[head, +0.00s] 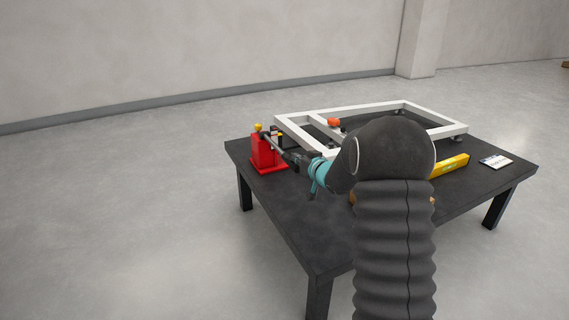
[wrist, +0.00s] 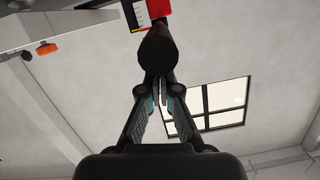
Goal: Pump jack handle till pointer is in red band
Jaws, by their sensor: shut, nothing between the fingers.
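The red jack (head: 262,150) stands at the left of the dark table, with a yellow knob (head: 258,127) on top. In the wrist view part of the red jack (wrist: 157,9) shows at the top edge, beside a white scale with dark marks (wrist: 138,17). I cannot make out the pointer or a red band. The jack's dark handle (wrist: 157,56) points towards my gripper, its round end just before the fingertips. My gripper (wrist: 162,84) is shut and empty at the handle end; I cannot tell if they touch. In the head view it (head: 301,161) is small beside the jack.
A white frame (head: 440,112) lies across the back of the table (head: 300,222), with an orange knob (head: 333,122) near its left side. A yellow bar (head: 450,166) and a white card (head: 496,161) lie at the right. My arm hides the table's middle.

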